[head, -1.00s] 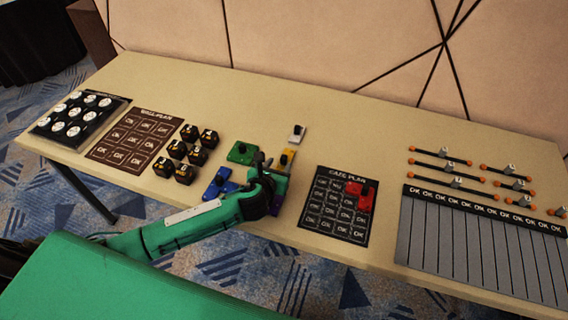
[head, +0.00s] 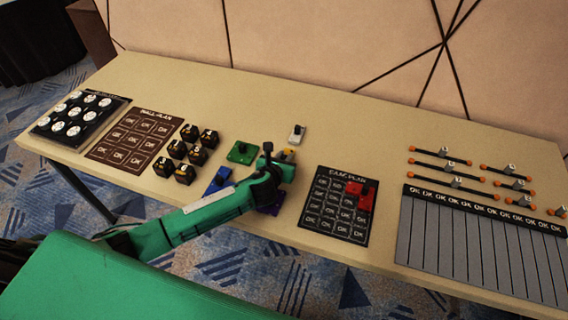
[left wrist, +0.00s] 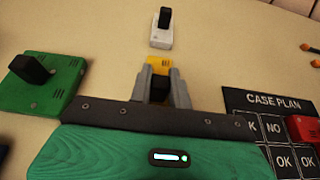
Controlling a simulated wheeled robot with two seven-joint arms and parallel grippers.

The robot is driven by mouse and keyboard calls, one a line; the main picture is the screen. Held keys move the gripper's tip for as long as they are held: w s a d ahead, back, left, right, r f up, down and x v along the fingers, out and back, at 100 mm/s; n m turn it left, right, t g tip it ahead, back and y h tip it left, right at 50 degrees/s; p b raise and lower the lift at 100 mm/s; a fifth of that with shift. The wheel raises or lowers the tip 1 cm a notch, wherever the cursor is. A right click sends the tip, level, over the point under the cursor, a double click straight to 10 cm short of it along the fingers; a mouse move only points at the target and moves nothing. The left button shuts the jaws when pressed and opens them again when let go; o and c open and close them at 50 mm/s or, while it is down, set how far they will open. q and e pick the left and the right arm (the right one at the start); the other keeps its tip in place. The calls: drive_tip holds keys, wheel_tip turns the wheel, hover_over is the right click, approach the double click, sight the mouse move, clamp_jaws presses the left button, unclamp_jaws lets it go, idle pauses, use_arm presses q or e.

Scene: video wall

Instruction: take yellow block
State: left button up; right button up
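The yellow block (head: 288,153) lies on the beige table, partly hidden behind my left gripper in the head view. In the left wrist view the yellow block (left wrist: 158,63) shows just beyond the fingertips, with its black knob (left wrist: 156,88) between the two grey fingers. My left gripper (left wrist: 161,82) has its fingers apart, one on each side of the knob. I cannot tell whether they touch it. In the head view the left gripper (head: 284,163) is low over the block. My right gripper is not in view.
A green block (head: 242,152) is left of the gripper, a blue one (head: 219,180) nearer, a purple one (head: 270,207) below the wrist. A white block (head: 297,132) stands behind. A red block (head: 360,194) sits on the case plan board (head: 322,214) at right.

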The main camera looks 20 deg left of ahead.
use_arm(q)
clamp_jaws()
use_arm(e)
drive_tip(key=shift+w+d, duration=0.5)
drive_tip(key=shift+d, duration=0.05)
